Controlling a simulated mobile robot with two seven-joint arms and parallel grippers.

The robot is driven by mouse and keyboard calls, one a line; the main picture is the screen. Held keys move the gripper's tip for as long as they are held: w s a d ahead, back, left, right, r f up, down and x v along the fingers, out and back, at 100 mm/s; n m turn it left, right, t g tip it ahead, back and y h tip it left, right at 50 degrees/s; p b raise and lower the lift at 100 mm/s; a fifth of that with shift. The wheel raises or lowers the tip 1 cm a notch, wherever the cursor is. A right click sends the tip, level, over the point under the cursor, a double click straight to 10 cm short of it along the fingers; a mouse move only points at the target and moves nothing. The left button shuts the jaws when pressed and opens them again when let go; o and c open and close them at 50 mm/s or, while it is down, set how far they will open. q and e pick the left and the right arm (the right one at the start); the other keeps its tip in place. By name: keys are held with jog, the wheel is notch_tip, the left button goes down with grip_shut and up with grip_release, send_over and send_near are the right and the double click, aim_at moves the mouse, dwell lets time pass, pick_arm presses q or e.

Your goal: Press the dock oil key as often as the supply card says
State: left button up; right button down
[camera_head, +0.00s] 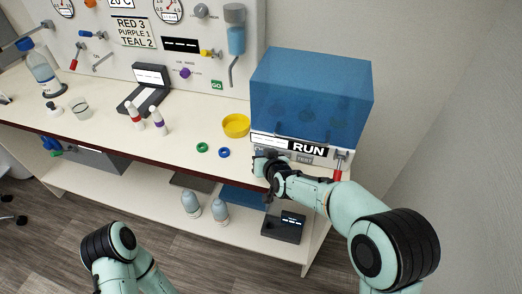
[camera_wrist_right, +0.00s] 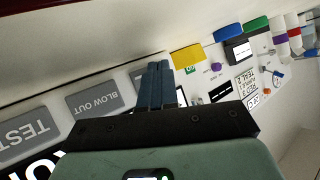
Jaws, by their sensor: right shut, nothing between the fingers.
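The dock (camera_head: 312,95) has a translucent blue cover and stands at the right end of the counter. Its front shows a large RUN label and a TEST key (camera_head: 304,160). In the right wrist view are grey keys marked TEST (camera_wrist_right: 22,132) and BLOW OUT (camera_wrist_right: 95,101). I cannot read any key marked oil; the fingers hide part of the key row. A card on the wall panel (camera_head: 134,32) reads RED 3, PURPLE 1, TEAL 2. My right gripper (camera_wrist_right: 160,66) is shut and empty at the dock's front, left of TEST; contact cannot be told. My left gripper is out of view.
A red-handled lever (camera_head: 338,166) is at the dock's right.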

aim_at(255, 180)
dwell(0.4)
jog(key=shift+s+a, duration=0.2)
jog(key=shift+s, duration=0.55)
jog(key=shift+s+a+p, duration=0.15)
jog(key=shift+s+a, duration=0.1)
jog(key=shift+s, duration=0.55)
jog(key=shift+s+a+p, duration=0.15)
jog(key=shift+s+a, duration=0.15)
jog(key=shift+s, duration=0.5)
jog(key=shift+s+a+p, duration=0.15)
jog(key=shift+s+a, duration=0.1)
jog(key=shift+s, duration=0.55)
